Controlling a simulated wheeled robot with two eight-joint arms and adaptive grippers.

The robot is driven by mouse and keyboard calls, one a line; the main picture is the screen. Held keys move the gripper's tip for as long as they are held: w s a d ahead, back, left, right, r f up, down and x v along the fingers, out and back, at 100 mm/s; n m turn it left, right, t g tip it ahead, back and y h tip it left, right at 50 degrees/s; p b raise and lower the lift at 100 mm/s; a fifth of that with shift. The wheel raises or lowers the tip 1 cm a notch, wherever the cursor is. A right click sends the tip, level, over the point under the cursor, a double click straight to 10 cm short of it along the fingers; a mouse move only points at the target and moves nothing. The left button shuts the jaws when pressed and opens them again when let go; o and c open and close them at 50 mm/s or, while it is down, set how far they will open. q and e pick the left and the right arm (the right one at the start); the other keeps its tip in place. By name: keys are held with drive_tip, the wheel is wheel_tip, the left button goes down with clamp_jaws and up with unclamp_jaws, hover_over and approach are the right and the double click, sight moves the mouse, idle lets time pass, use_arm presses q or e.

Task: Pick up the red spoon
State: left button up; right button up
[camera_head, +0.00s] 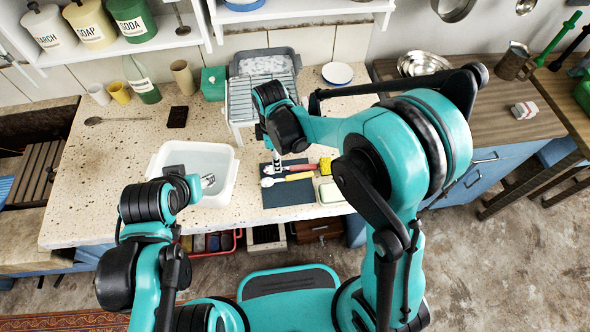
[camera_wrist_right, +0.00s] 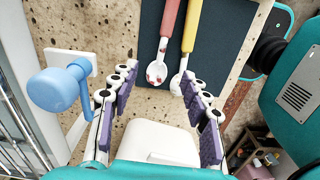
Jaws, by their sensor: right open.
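The red spoon (camera_head: 301,168) lies on a dark mat (camera_head: 291,195) at the counter's front edge. In the right wrist view its red handle (camera_wrist_right: 171,16) runs away from me, and its pale, spotted bowl points toward my right gripper (camera_wrist_right: 158,82). A yellow-handled spoon (camera_head: 298,176) lies close beside it, also in the wrist view (camera_wrist_right: 190,28). My right gripper is open, with the bowl ends of both spoons showing between its finger tips; nothing is held. My left gripper (camera_head: 208,181) is over the white basin; its jaws are too small to read.
The white basin (camera_head: 222,160) stands left of the mat. A dish rack (camera_head: 240,100) stands behind it. A yellow sponge (camera_head: 326,166) and a pale green dish (camera_head: 330,192) are right of the spoons. A blue rounded fitting (camera_wrist_right: 55,90) is left of my right fingers.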

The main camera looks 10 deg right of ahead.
sight(291, 168)
drive_tip(key=f, duration=0.1)
drive_tip(key=f+b, duration=0.1)
drive_tip(key=f, duration=0.1)
drive_tip(key=f+b, duration=0.1)
drive_tip(key=f, duration=0.1)
drive_tip(key=shift+a+f, duration=0.15)
drive_tip(key=shift+a, duration=0.1)
clamp_jaws()
drive_tip(key=shift+r, duration=0.2)
